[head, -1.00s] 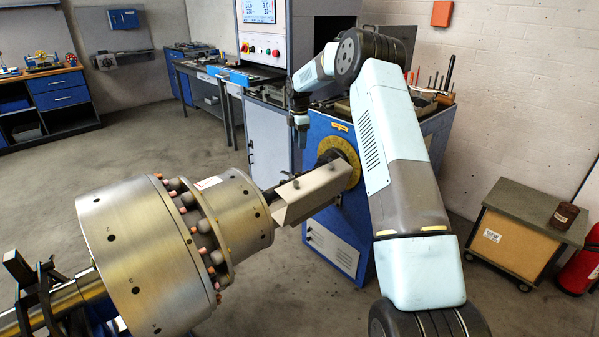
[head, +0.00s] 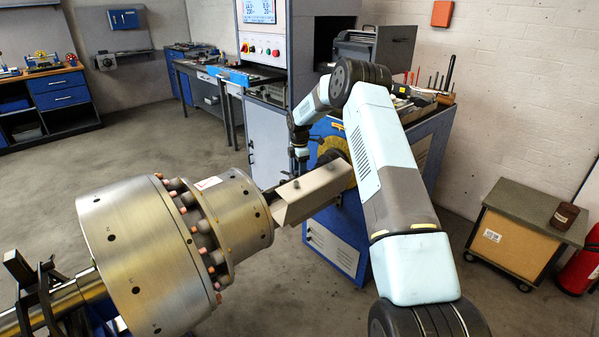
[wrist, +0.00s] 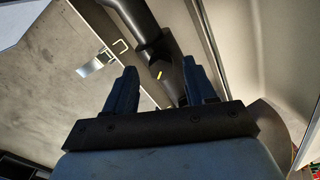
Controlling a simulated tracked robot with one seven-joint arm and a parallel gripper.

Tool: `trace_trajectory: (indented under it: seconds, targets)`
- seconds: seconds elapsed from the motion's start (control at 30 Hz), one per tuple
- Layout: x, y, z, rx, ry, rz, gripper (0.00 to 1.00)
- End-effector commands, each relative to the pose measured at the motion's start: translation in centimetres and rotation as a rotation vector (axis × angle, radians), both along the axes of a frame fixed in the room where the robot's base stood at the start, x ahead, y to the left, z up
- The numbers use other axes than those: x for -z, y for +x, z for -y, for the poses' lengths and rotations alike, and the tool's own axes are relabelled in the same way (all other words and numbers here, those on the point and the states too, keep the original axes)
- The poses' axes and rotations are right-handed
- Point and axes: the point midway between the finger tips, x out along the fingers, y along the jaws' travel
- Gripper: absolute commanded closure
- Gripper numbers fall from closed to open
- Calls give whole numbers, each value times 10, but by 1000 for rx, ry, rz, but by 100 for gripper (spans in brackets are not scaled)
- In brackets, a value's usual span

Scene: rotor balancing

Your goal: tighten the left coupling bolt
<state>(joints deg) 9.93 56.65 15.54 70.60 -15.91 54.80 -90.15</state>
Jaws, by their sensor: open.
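The large metal rotor (head: 150,255) lies across the lower left, with a ring of bolts and orange-tipped studs around it. A dark coupling shaft (wrist: 172,55) with a short yellow mark shows behind my fingers in the wrist view. A beige guard (head: 312,193) covers part of the shaft line between rotor and yellow flange (head: 326,158). My gripper (head: 299,168) hangs just above and behind the guard. In the wrist view my gripper (wrist: 161,78) is open, its two blue fingers apart with nothing held. I cannot make out the left coupling bolt.
The blue machine housing (head: 335,240) stands behind my arm, with tools on top (head: 430,92). A control cabinet (head: 262,35) stands behind. A cart (head: 520,235) and red extinguisher (head: 580,268) are at right. Floor at left is open.

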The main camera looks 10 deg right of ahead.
Motion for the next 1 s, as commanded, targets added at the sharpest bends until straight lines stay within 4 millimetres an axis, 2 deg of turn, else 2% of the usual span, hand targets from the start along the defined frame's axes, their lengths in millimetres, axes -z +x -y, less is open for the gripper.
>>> trace_trajectory:
  seconds: [0.2,0.47,1.0]
  targets:
    - [13,0,0,0,0,0,45]
    - [14,0,0,0,0,0,45]
    - [13,0,0,0,0,1,94]
